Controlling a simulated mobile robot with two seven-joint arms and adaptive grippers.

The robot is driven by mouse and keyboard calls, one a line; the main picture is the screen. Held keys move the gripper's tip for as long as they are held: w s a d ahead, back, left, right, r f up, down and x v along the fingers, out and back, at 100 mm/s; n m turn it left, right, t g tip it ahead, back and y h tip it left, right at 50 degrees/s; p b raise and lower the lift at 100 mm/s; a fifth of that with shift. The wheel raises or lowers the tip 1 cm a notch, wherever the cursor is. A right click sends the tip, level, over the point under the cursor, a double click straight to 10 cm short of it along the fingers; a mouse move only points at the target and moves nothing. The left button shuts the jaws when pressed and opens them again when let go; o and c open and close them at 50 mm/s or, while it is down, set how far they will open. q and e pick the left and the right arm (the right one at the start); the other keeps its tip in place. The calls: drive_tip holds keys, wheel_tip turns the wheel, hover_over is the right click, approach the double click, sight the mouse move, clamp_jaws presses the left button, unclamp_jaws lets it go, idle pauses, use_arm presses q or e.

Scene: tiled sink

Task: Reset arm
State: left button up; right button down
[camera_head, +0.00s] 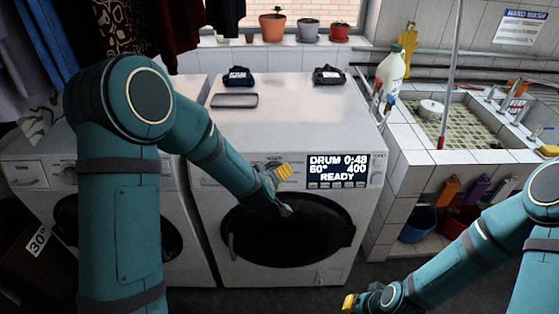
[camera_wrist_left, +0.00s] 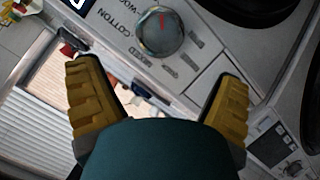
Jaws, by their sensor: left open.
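My left arm (camera_head: 118,180) reaches in from the left across the white washing machine. My left gripper (camera_head: 278,183) is in front of that machine's front, just above the dark round door and left of the lit display. In the left wrist view, the left gripper (camera_wrist_left: 160,100) has its two yellow-padded fingers wide apart with nothing held between them. My right arm (camera_head: 475,245) comes in at the lower right, and my right gripper (camera_head: 360,301) is low at the bottom edge, where its fingers are too small and cut off to judge.
The washing machine (camera_head: 300,115) has a display (camera_head: 338,171) reading READY. A grey program knob (camera_wrist_left: 160,32) labelled COTTON shows in the wrist view. A tiled sink (camera_head: 475,120) and a white bottle (camera_head: 391,68) stand right. Buckets (camera_head: 418,224) sit below. Clothes hang upper left.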

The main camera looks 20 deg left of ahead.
use_arm(q)
drive_tip(key=s+d+f+m+g+h, duration=0.2)
drive_tip(key=s+d+f+m+g, duration=0.1)
drive_tip(key=s+f, duration=0.6)
drive_tip(key=s+d+f+m+g+h+b, duration=0.1)
drive_tip(key=s+d+f+m+g+h, duration=0.2)
drive_tip(key=s+f, duration=0.6)
drive_tip(key=s+d+m+g, duration=0.1)
drive_tip(key=s+d+g, duration=0.1)
drive_tip(key=s, duration=0.4)
drive_tip(key=shift+d+f+g+b, duration=0.2)
drive_tip(key=shift+d+g+b, duration=0.05)
drive_tip(key=shift+g+b, duration=0.05)
